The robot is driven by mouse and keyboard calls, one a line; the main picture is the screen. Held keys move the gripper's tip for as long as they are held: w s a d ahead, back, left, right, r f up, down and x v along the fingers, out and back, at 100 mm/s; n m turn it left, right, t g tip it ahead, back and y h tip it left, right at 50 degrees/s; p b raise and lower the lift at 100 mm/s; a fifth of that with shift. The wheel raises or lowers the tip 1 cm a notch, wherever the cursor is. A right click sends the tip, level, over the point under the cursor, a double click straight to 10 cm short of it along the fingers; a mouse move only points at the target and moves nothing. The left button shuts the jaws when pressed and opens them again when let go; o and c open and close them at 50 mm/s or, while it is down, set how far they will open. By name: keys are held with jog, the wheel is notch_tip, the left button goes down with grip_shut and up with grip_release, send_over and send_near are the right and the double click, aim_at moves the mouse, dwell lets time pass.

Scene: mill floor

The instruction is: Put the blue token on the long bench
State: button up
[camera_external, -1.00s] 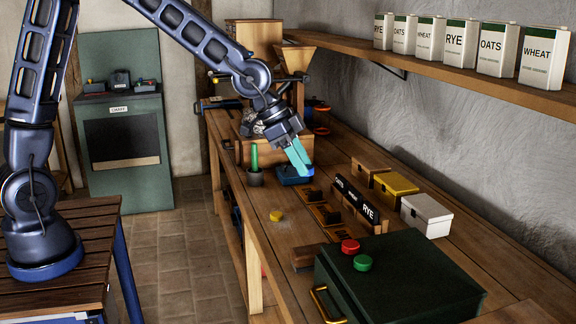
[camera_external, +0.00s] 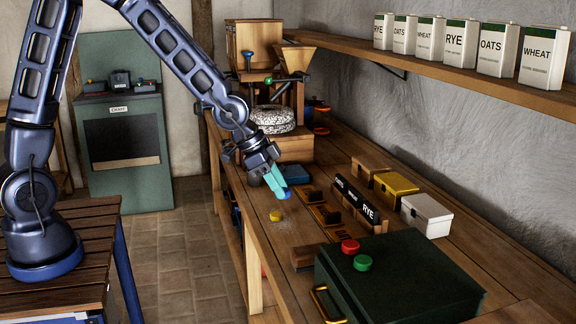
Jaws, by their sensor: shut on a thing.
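My gripper (camera_external: 279,188), with teal fingers, is shut on the blue token (camera_external: 286,196). The token shows at the fingertips, low over the long bench (camera_external: 285,238); I cannot tell whether it touches the wood. The bench is a wooden worktop running along the right wall. A yellow token (camera_external: 276,215) lies on the bench just in front of the gripper.
A blue tray (camera_external: 297,174) lies just behind the gripper. Labelled racks (camera_external: 356,203) and small boxes (camera_external: 396,184) stand right. A millstone (camera_external: 273,120) stands behind.

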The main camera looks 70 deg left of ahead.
aim_at(286, 246)
notch_tip(286, 246, down, 14)
jog(key=shift+f, duration=0.15)
dwell(0.7)
jog(key=shift+f, duration=0.1)
jog(key=o, duration=0.9)
jog(key=shift+o, duration=0.2)
jog(key=s+a+r+n+y, duration=0.1)
jog(key=s+a+r, duration=0.2)
jog(key=s+r, duration=0.45)
jog(key=s+a+r+y, duration=0.25)
jog(key=s+r, duration=0.25)
jog(key=r, duration=0.6)
jog(key=s+a+r+n, duration=0.1)
jog(key=s+r, duration=0.4)
jog(key=s, duration=0.3)
jog(key=s+a+r+n, duration=0.1)
jog(key=s+r, duration=0.4)
jog(key=s, duration=0.3)
jog(key=s+a+r+n+g+h, duration=0.1)
jog(key=s+a+r, duration=0.1)
jog(key=s+r, duration=0.3)
jog(key=s, duration=0.3)
jog(key=shift+s+r+n, duration=0.25)
jog(key=shift+n, duration=0.05)
